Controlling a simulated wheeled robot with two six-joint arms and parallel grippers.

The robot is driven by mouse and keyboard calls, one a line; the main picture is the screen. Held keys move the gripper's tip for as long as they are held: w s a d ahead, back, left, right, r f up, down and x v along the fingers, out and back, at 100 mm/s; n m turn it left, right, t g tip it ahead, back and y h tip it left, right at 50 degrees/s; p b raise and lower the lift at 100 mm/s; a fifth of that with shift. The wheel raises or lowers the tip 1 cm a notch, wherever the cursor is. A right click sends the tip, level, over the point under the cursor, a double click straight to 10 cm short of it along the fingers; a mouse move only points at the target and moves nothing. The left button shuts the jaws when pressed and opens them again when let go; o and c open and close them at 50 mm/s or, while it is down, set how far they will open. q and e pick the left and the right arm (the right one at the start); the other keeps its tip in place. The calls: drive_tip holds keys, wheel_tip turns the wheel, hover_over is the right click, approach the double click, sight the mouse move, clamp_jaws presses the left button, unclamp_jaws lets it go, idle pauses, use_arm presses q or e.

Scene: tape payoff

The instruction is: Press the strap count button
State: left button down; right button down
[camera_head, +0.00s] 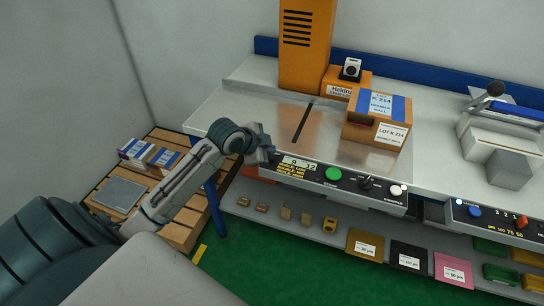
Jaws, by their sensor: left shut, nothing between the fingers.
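The strapping machine's front panel (318,186) has a small lit display (300,163), a round green button (333,174), a black knob (367,184) and white buttons (396,190) at its right end. Their labels are too small to read, so I cannot tell which is the strap count button. My left gripper (268,152) is shut and empty, just left of the display at the panel's left end. I cannot tell whether it touches the panel, and it may hide part of that end. My right gripper is out of view.
A strapped orange box (361,132) stands on the metal top (250,105), right of a dark slot. An orange column (306,45) rises behind. A second panel (500,222) is at right. Small items lie on a shelf below. A pallet (180,235) with boxes is at left.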

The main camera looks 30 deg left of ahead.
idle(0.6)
use_arm(q)
drive_tip(key=shift+f, duration=0.15)
drive_tip(key=shift+f, duration=0.3)
drive_tip(key=shift+f, duration=0.25)
idle(0.4)
drive_tip(key=shift+f, duration=0.3)
idle(0.4)
